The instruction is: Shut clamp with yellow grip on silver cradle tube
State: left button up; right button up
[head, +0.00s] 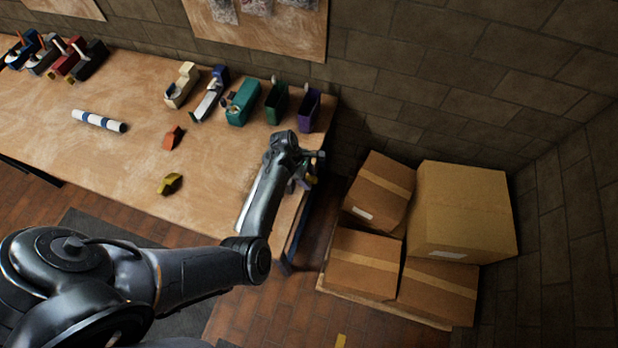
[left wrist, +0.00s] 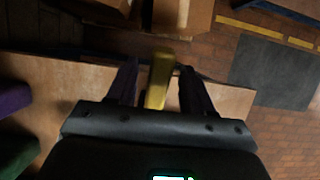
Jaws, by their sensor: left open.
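A yellow grip (left wrist: 160,76) stands between the two fingers of my left gripper (left wrist: 157,68) in the left wrist view, near the table's edge. The fingers are open, one on each side of it, with a gap visible on both sides. In the head view my left gripper (head: 306,172) is at the right end of the table, mostly hidden behind my own arm. A small yellow part (head: 313,181) shows there beside it. The silver cradle tube and the clamp body cannot be made out; my arm and gripper cover that spot. My right gripper is not in view.
Cardboard boxes (head: 462,212) stand right of the table.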

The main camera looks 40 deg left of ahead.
pick_arm(q)
jog(key=shift+w+d+f, duration=0.1)
jog(key=shift+d+f, duration=0.05)
jog(key=shift+f, duration=0.25)
grip_shut()
